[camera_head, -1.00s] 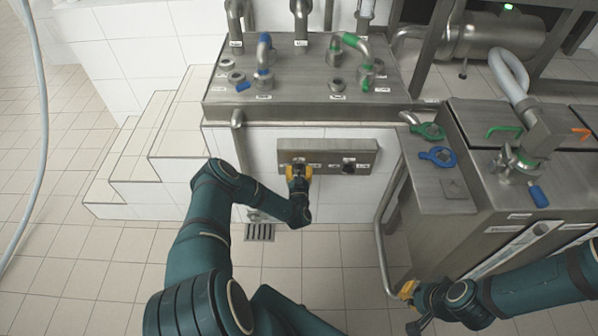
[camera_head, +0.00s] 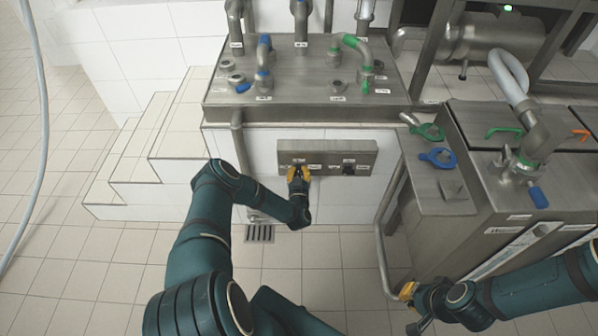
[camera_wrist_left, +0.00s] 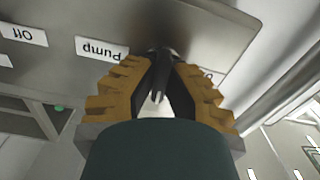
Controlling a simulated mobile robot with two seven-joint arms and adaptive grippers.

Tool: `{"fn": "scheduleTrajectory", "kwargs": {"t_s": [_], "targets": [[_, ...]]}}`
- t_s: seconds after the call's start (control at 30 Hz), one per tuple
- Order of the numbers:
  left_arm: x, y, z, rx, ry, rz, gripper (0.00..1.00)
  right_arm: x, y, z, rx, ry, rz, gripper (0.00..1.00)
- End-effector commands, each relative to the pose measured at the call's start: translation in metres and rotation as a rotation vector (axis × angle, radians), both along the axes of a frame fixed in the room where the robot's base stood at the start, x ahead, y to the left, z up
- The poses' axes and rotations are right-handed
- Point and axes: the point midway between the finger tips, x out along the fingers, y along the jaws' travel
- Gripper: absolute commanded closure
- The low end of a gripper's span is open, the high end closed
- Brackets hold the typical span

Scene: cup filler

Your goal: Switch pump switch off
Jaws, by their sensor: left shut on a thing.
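The pump switch (camera_wrist_left: 163,58) is a dark knob on a grey metal control panel (camera_head: 327,148). In the left wrist view it sits between the fingers, beside a white "Pump" label (camera_wrist_left: 101,48); an "Off" label (camera_wrist_left: 24,34) is farther left. My left gripper (camera_head: 299,170) is at the left part of the panel, shut on the switch. Its yellow fingers hide most of the knob in the head view. My right gripper (camera_head: 408,290) is low at the right, away from the panel; its opening is too small to judge.
A second dark switch (camera_head: 348,167) is on the panel's right part. A metal pipe plate (camera_head: 300,114) stands above. A steel machine (camera_head: 440,200) with a bent pipe rail (camera_head: 381,240) stands at the right. White tiled steps (camera_head: 150,150) are at the left. The floor in front is clear.

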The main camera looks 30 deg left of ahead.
Motion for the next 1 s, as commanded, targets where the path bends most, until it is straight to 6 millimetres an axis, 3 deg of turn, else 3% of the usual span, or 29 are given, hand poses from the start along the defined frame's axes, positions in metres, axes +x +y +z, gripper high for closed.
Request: {"fn": "scheduleTrajectory", "kwargs": {"t_s": [1.0], "targets": [[-0.0003, 0.0028, -0.0005, -0.795, -0.491, 0.000, 1.00, 0.0000, 0.0000, -0.0001, 0.000, 0.000, 0.000, 1.00]]}}
